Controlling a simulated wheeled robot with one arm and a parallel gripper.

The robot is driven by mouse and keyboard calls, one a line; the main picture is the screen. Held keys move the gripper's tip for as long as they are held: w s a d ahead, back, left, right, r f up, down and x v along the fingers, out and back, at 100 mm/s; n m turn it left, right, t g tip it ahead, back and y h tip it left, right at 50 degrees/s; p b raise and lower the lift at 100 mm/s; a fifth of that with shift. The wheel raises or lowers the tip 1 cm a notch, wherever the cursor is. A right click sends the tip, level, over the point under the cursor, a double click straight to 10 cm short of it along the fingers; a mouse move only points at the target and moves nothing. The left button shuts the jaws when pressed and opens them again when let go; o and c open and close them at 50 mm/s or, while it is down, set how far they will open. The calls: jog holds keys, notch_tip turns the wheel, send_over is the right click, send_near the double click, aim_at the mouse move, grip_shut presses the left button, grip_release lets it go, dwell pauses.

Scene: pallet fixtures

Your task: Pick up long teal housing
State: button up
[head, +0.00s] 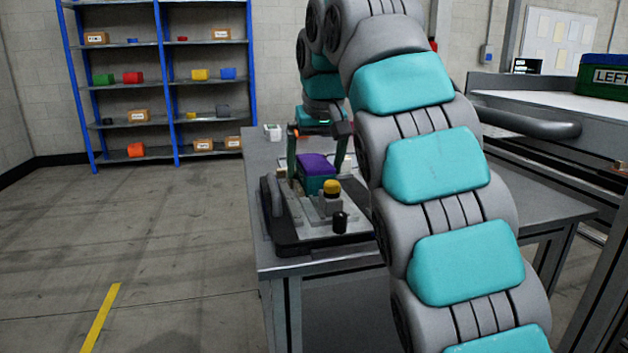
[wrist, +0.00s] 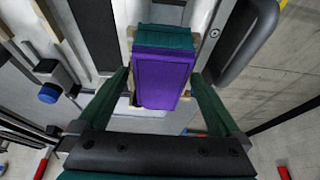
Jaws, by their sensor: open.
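A teal housing (head: 321,185) with a purple block-shaped part (head: 314,164) on its top stands on the pallet fixture (head: 330,238) on the table. In the wrist view the purple part (wrist: 160,75) fills the middle and covers most of the housing, whose teal end (wrist: 165,37) shows above it. My gripper (head: 316,170) points down over the housing. In the wrist view my gripper (wrist: 161,78) is open, with one dark green finger on each side of the purple part. I cannot tell whether either finger touches it.
A blue-framed shelf (head: 165,75) stands far behind. A bin marked LEFT (head: 606,77) is at right.

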jog(key=c, duration=1.5)
jog(key=shift+r, duration=0.35)
